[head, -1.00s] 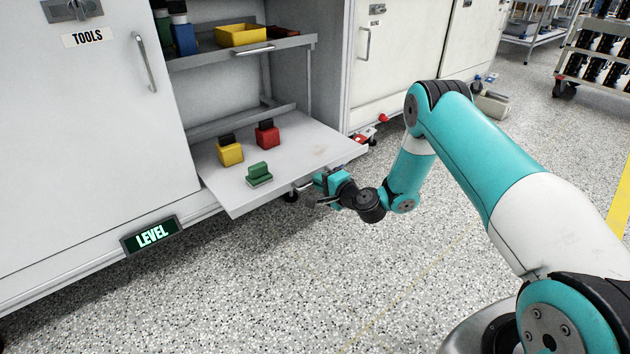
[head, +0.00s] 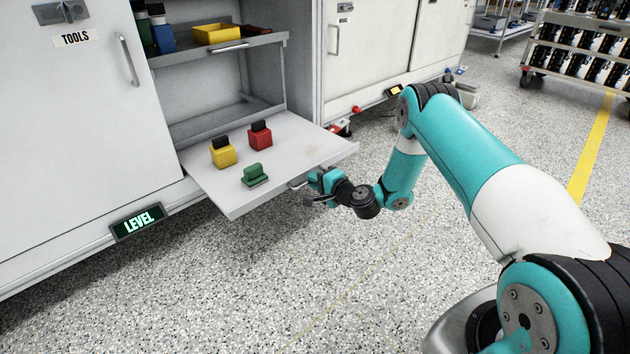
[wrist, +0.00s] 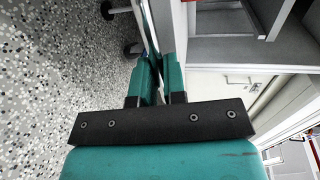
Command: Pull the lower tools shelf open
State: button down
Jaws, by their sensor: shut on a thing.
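The lower tools shelf (head: 290,170) is a flat light-grey pull-out tray, slid well out of the open cabinet over the floor. It carries a yellow block (head: 223,154), a red block (head: 260,137) and a green piece (head: 254,176), all upright. My gripper (head: 317,180) is at the shelf's front edge, shut on its bar handle (head: 298,185). In the wrist view my teal fingers (wrist: 158,75) are close together around the handle bar. The exact finger contact is hidden there.
An upper shelf (head: 270,42) holds a yellow bin (head: 217,34). The left cabinet door (head: 80,120) is labelled TOOLS, and a lit LEVEL sign (head: 138,222) sits below. The speckled floor (head: 250,290) in front is clear. A rack cart (head: 575,55) stands back right.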

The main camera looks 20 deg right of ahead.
jog(key=c, duration=1.2)
grip_release()
jog(key=shift+s+a, duration=0.1)
jog(key=shift+a, duration=0.25)
jog(key=shift+d, duration=0.2)
jog(key=shift+p+v, duration=8.7)
jog(key=shift+p, duration=4.35)
